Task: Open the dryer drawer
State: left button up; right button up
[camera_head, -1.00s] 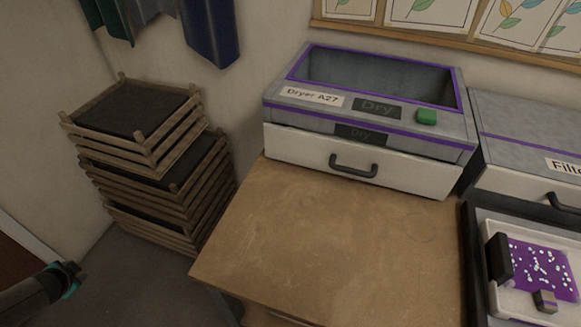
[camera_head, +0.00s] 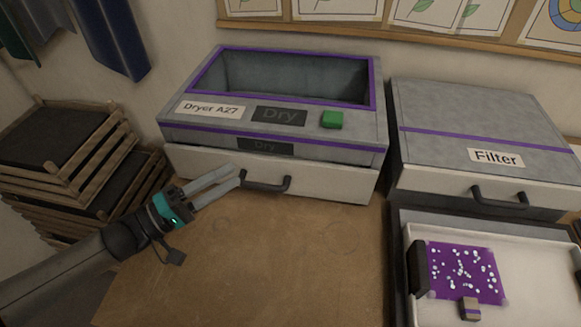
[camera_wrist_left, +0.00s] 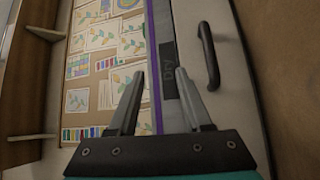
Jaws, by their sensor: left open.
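The dryer (camera_head: 285,142) is a grey box with purple trim, a "Dryer A27" label and a green button, on the wooden table. Its white drawer front (camera_head: 335,180) has a dark handle (camera_head: 266,183). The drawer looks shut. My left gripper (camera_head: 227,179) is open and empty, with its fingertips close to the left end of the handle; touching cannot be told. In the left wrist view the fingers (camera_wrist_left: 160,80) are spread over the dryer front, and the handle (camera_wrist_left: 209,55) is right of both fingers, not between them. My right gripper is not in view.
A filter box (camera_head: 480,125) with its own handle stands right of the dryer. In front of it is a white tray (camera_head: 535,285) with a purple sheet (camera_head: 464,270). Wooden racks (camera_head: 60,150) stand at left. The table (camera_head: 270,270) before the drawer is clear.

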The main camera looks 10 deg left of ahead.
pick_arm(q)
jog(key=b, duration=0.3)
send_near(261, 186)
jog(key=x, duration=0.2)
jog(key=shift+w+f, duration=0.15)
jog(key=shift+w, duration=0.25)
jog(key=x, duration=0.4)
jog(key=b+x, duration=0.1)
jog(key=x, duration=0.1)
jog(key=shift+w+d+f, duration=0.1)
jog(key=shift+w+d, duration=0.1)
jog(key=shift+d, duration=0.1)
jog(key=shift+w+d, duration=0.35)
jog(key=shift+d, duration=0.05)
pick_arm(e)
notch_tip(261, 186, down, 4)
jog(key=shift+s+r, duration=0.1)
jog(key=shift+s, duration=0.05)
pick_arm(q)
jog(key=c, duration=0.4)
grip_shut()
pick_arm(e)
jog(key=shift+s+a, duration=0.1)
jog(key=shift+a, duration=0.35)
